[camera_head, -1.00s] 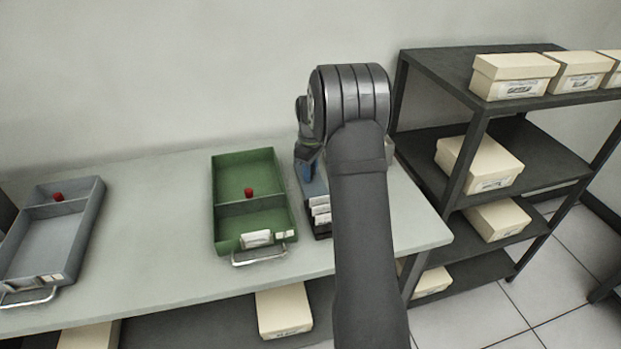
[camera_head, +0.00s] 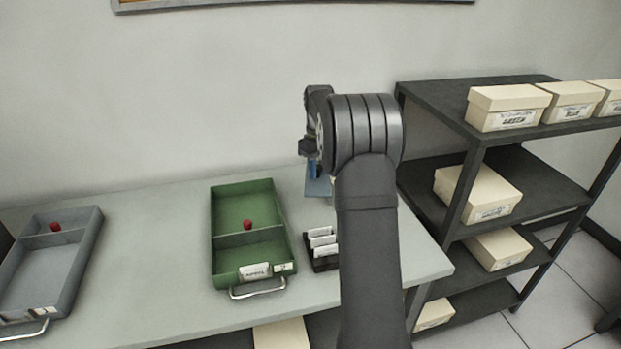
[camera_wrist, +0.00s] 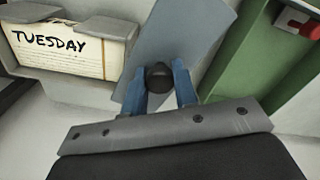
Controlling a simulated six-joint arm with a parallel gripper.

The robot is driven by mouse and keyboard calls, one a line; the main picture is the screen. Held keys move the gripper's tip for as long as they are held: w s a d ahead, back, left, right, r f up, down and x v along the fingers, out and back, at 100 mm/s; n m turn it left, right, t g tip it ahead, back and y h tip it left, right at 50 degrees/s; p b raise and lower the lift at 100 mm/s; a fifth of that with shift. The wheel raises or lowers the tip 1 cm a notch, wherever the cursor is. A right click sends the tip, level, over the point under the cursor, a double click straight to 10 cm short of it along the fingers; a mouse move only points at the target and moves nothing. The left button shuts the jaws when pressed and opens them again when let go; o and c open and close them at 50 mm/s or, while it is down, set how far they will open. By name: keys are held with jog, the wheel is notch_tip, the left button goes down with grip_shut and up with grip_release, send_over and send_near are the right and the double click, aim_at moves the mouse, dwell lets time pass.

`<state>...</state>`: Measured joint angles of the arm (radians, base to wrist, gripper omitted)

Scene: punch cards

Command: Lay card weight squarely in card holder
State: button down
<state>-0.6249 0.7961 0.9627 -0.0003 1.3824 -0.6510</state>
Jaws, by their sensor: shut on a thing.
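The card weight, a blue-grey flat plate (camera_wrist: 185,35) with a black knob (camera_wrist: 159,77), hangs from my gripper (camera_wrist: 160,88). Its blue fingers are shut on the knob. The plate is slanted in the wrist view. In the head view my gripper (camera_head: 314,168) and the plate (camera_head: 318,186) are over the back of the table, partly hidden by my arm. A grey holder (camera_wrist: 75,82) with a stack of cards marked TUESDAY (camera_wrist: 70,48) is left of the plate in the wrist view. It appears to be the card holder; my arm hides it in the head view.
A green tray (camera_head: 213,236) with a red knob (camera_head: 247,225) stands left of my gripper. A small black rack (camera_head: 325,262) with white cards is in front. A grey tray (camera_head: 95,232) is far left. Dark shelves (camera_head: 470,150) with boxes stand right.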

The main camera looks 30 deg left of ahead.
jog(key=w+d+m, duration=0.2)
jog(key=w+m, duration=0.2)
jog(key=w+d+r+m, duration=0.1)
jog(key=w+d+m, duration=0.1)
jog(key=w+m, duration=0.2)
jog(key=w+d+m, duration=0.2)
jog(key=w+m, duration=0.1)
jog(key=m, duration=0.2)
jog(key=shift+w+d+r, duration=0.25)
jog(key=shift+w+d, duration=0.05)
jog(key=shift+w, duration=0.1)
jog(key=shift+w+d+r+m, duration=0.1)
jog(key=shift+w+d+m, duration=0.4)
jog(key=shift+m, duration=0.3)
jog(key=shift+f, duration=0.2)
jog(key=shift+f, duration=1.3)
jog(key=shift+f, duration=0.15)
jog(key=shift+f, duration=1.2)
